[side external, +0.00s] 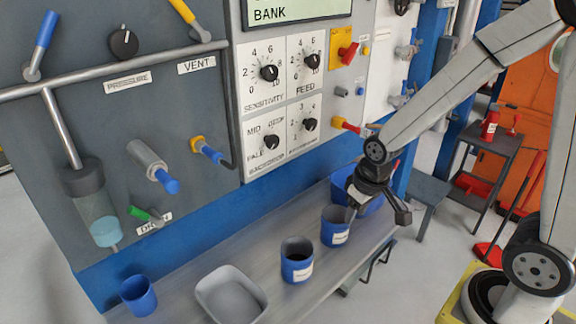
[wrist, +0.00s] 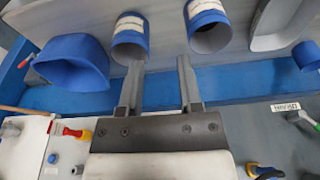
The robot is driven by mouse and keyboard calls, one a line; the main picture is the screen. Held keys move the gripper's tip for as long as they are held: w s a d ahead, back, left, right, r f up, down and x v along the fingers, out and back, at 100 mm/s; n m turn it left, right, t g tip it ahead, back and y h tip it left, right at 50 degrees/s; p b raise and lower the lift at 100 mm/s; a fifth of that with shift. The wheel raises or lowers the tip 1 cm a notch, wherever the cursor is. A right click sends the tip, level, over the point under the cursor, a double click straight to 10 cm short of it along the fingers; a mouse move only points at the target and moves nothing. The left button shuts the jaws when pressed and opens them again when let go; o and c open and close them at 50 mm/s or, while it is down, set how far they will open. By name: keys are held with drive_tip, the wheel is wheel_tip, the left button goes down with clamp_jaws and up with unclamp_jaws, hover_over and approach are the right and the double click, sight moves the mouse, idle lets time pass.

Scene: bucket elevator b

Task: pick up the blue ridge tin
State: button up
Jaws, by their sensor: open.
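Two blue tins with white labels stand on the grey shelf, and the label text is too small to read, so I cannot tell which is the blue ridge tin. One tin (side external: 335,238) is at the right, just below my gripper (side external: 354,206); it shows in the wrist view (wrist: 130,30). The other labelled tin (side external: 296,272) stands to its left; it shows in the wrist view (wrist: 207,7). My gripper (wrist: 159,72) is open and empty. In the wrist view its left fingertip overlaps the first tin's rim; I cannot tell whether they touch.
A larger blue bin (wrist: 72,65) stands beside the first tin, partly behind my gripper in the side view. A grey tray (side external: 230,302) and a plain blue cup (side external: 138,297) are farther left on the shelf (side external: 185,283). The control panel (side external: 150,130) rises behind.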

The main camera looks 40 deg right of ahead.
drive_tip(key=m+g, duration=0.1)
drive_tip(key=m, duration=0.1)
approach(335, 226)
drive_tip(key=s, duration=0.2)
drive_tip(key=w+d+f+m+g, duration=0.1)
drive_tip(key=w+d+f, duration=0.2)
drive_tip(key=d, duration=0.4)
drive_tip(key=shift+w+f, duration=0.4)
drive_tip(key=shift+w, duration=0.15)
drive_tip(key=shift+d, duration=0.1)
drive_tip(key=shift+f, duration=1.3)
drive_tip(key=shift+f, duration=2.6)
clamp_jaws()
